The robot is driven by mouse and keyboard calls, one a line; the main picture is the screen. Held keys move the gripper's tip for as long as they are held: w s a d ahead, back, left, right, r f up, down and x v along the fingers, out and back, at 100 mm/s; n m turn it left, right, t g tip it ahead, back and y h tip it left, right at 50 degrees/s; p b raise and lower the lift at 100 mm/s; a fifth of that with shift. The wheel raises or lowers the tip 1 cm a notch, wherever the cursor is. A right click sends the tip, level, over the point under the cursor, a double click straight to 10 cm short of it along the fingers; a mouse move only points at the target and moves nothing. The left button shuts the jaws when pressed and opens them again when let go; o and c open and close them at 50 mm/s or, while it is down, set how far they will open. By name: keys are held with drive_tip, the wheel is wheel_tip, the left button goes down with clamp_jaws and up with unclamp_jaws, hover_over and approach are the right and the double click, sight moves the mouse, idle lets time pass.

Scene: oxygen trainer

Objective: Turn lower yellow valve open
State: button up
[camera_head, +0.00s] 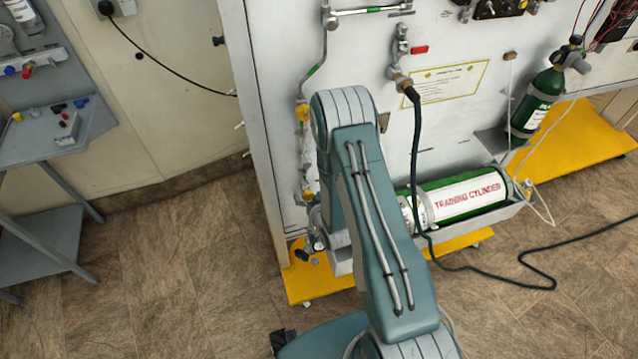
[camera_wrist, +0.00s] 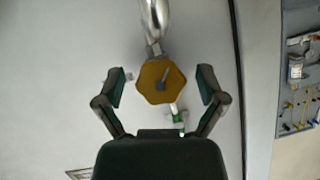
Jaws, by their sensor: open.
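A yellow, rounded hexagonal valve handle (camera_wrist: 153,82) with a grey centre faces me in the wrist view. A shiny metal pipe (camera_wrist: 155,18) runs up from it, and a short pipe piece with a green band shows below it. My gripper (camera_wrist: 162,84) is open, with one finger to the left of the handle and one to the right. Gaps show on both sides of the handle, and I cannot tell how far it is in depth. In the head view a yellow valve (camera_head: 302,113) sits on the panel's left pipe, left of my arm. My arm hides part of the lower pipework there.
A green and white training cylinder (camera_head: 468,196) lies in a tray low on the panel. A black hose (camera_head: 417,150) hangs down the panel and trails over the floor. A grey table (camera_head: 55,125) stands at the left, with open floor between.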

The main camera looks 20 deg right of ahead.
drive_tip(key=v, duration=1.1)
drive_tip(key=w+r+n+g, duration=0.1)
drive_tip(key=w+r, duration=0.4)
drive_tip(key=r, duration=0.2)
drive_tip(key=shift+d+r+g+h, duration=0.2)
drive_tip(key=shift+d+g+h, duration=0.1)
drive_tip(key=shift+d+g, duration=0.1)
drive_tip(key=shift+w, duration=0.1)
